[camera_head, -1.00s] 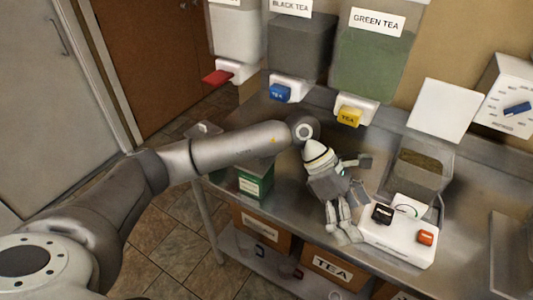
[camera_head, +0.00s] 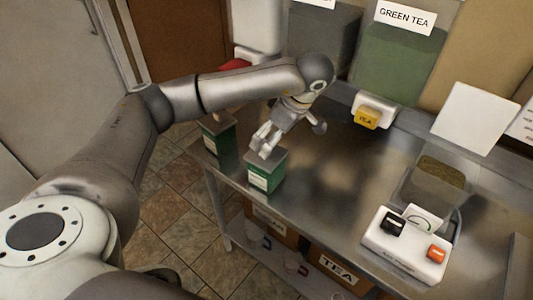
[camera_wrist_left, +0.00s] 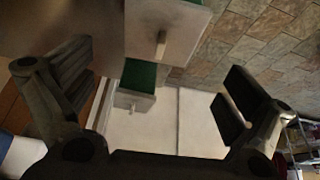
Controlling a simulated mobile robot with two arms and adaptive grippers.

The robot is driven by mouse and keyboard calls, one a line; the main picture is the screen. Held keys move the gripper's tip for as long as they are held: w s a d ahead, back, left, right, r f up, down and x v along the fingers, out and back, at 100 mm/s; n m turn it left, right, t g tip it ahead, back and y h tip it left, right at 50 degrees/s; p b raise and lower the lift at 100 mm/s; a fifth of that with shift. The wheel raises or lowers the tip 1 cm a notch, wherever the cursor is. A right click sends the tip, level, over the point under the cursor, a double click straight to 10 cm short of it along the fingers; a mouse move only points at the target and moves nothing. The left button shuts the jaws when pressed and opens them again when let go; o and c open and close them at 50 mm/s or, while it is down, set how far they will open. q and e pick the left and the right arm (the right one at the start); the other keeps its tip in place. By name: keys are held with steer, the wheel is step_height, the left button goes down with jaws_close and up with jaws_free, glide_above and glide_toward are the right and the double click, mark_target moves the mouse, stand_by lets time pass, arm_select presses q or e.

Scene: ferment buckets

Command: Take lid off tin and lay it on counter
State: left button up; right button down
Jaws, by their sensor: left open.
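Two green tins with pale lids stand near the counter's left edge. The nearer tin (camera_head: 265,175) has its lid (camera_head: 279,160) on, partly hidden by my left gripper (camera_head: 263,146). The farther tin (camera_head: 219,138) stands to its left and behind, partly covered by my arm. My left gripper is open and empty, its fingertips pointing down over the nearer tin's top. In the left wrist view, a lid (camera_wrist_left: 180,18) with a small upright knob (camera_wrist_left: 161,43) shows between and beyond the open fingers. The second tin's lid (camera_wrist_left: 130,101) shows below it. Whether a finger touches the lid is unclear.
Dispensers with a yellow tap (camera_head: 367,117) line the back. The counter's middle is clear. Boxes sit on the shelf below.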

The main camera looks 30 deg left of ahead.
arm_select(q)
steer(key=shift+a+f, duration=0.2)
steer(key=shift+f, duration=0.35)
steer(key=shift+a+f+p, duration=0.2)
steer(key=shift+f+p, duration=0.15)
steer(key=shift+p, duration=0.2)
steer(key=p+x, duration=0.1)
steer(key=x, duration=0.2)
steer(key=shift+f+p, duration=0.25)
steer(key=shift+p, duration=0.1)
steer(key=shift+a+f, duration=0.2)
steer(key=shift+f, duration=0.2)
steer(key=c, duration=0.9)
